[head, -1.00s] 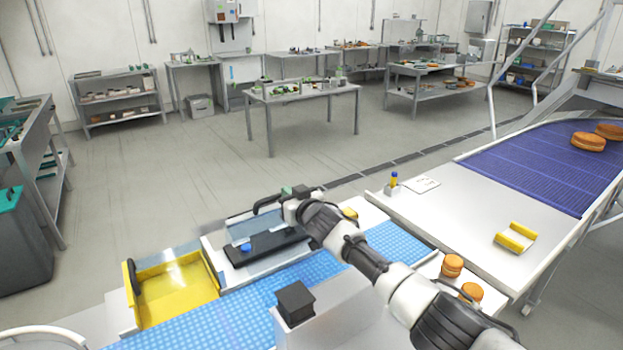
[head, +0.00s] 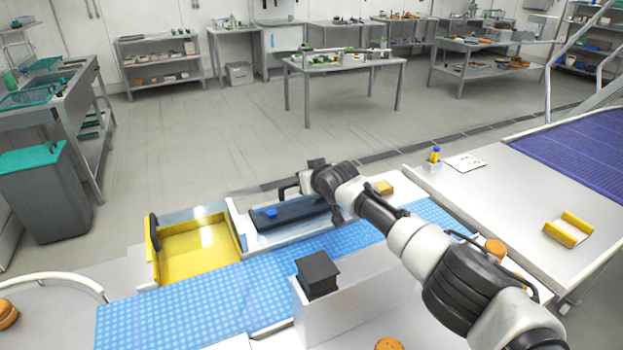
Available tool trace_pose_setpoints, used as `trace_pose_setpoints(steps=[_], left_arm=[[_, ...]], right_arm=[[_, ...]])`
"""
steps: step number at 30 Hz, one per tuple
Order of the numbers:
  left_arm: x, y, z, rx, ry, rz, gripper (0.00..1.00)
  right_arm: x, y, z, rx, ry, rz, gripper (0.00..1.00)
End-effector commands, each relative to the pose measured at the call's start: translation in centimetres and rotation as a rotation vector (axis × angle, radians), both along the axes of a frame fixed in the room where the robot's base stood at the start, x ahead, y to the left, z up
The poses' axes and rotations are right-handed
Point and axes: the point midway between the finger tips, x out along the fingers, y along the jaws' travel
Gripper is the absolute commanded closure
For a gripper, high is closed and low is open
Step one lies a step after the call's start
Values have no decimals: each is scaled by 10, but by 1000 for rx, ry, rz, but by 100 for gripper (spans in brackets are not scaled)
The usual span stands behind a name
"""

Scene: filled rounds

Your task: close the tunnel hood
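A yellow, open-topped, tray-like part (head: 200,260) with a black handle (head: 153,236) on its left end lies beside the blue belt (head: 190,306). It may be the tunnel hood, opened back, but I cannot tell for sure. Right of it is a white housing (head: 241,226) with a dark panel (head: 300,214) and a blue knob (head: 271,212). My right arm comes in from the right, and its gripper (head: 300,184) is above the far side of the dark panel. A dark curved bar is at its tip. The fingers are too small and hidden to read. My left gripper is out of view.
A black block (head: 317,275) on a white box (head: 350,310) stands at the near side of the belt. A white table (head: 500,195) with a yellow holder (head: 569,229) is at the right. Filled rounds (head: 388,344) lie at the near edge. The floor behind is open.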

Motion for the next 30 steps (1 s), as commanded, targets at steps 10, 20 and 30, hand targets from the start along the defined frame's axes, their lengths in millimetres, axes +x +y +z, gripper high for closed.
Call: trace_pose_setpoints(steps=[10, 20, 30], left_arm=[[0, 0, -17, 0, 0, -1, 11], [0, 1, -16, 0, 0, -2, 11], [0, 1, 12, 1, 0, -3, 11]], right_arm=[[0, 2, -10, 2, -3, 0, 100], [0, 1, -12, -1, 2, 0, 100], [0, -2, 21, 3, -4, 0, 100]])
